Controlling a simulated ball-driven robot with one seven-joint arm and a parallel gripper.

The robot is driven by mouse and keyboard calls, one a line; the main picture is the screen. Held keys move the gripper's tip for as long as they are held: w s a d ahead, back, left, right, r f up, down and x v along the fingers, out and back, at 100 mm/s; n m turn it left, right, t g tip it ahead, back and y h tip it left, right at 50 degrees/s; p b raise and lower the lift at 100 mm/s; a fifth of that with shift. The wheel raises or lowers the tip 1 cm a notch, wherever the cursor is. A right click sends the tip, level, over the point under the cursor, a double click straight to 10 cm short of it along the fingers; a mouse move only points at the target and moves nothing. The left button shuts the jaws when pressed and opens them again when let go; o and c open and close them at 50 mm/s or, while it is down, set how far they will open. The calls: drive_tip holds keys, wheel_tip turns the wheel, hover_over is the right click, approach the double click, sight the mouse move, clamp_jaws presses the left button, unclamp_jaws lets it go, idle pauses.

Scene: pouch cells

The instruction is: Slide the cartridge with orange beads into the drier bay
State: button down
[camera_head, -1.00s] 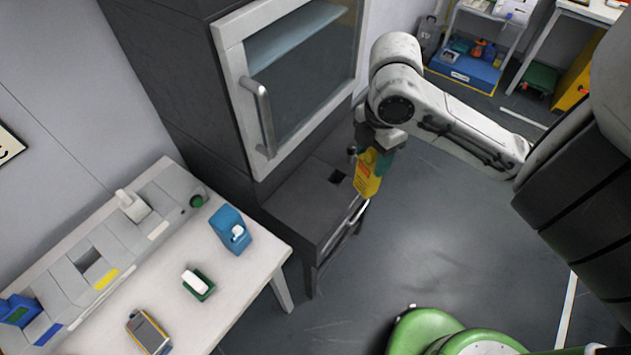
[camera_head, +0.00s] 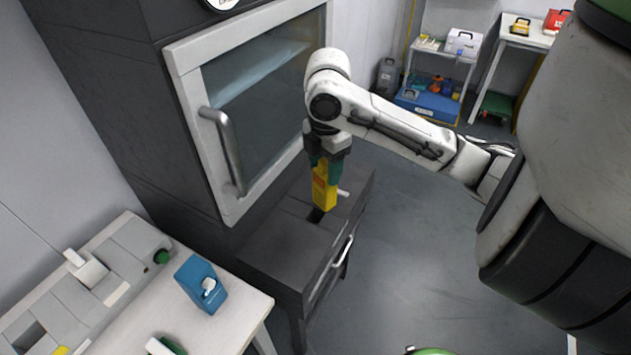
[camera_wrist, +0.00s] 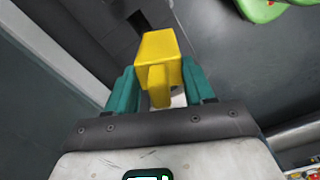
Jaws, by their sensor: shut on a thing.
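My gripper (camera_head: 328,165) is shut on a yellow cartridge (camera_head: 324,192) with an orange-red label, held upright. The cartridge's lower end is right at a dark square opening, the bay (camera_head: 314,215), in the top of the dark grey cabinet drawer unit. I cannot tell whether its tip is inside the opening or just above it. In the wrist view the yellow cartridge (camera_wrist: 158,52) sits between the teal fingers, and a dark opening (camera_wrist: 139,22) shows behind it. No beads can be made out.
A glass-doored cabinet with a handle (camera_head: 226,150) stands just behind and left of my gripper. A white bench (camera_head: 165,318) holds a blue holder (camera_head: 201,284) and a grey unit with a green button. Open floor (camera_head: 400,260) lies to the right.

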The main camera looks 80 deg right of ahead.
sight(316, 184)
drive_tip(key=shift+w+d+f+p, duration=0.1)
drive_tip(key=shift+w+d+f, duration=0.5)
drive_tip(key=shift+f, duration=0.9)
drive_tip(key=shift+w+d+f+p, duration=0.1)
drive_tip(key=shift+w+d+f, duration=0.45)
drive_tip(key=shift+f, duration=0.95)
drive_tip(key=shift+w+d+f+p, duration=0.1)
drive_tip(key=shift+w+d+f, duration=0.5)
drive_tip(key=shift+f, duration=0.9)
drive_tip(key=shift+s+d+f, duration=0.1)
drive_tip(key=shift+s+d, duration=0.05)
drive_tip(key=shift+f+b, duration=0.35)
drive_tip(key=shift+f, duration=0.2)
drive_tip(key=shift+c, duration=2.1)
unclamp_jaws()
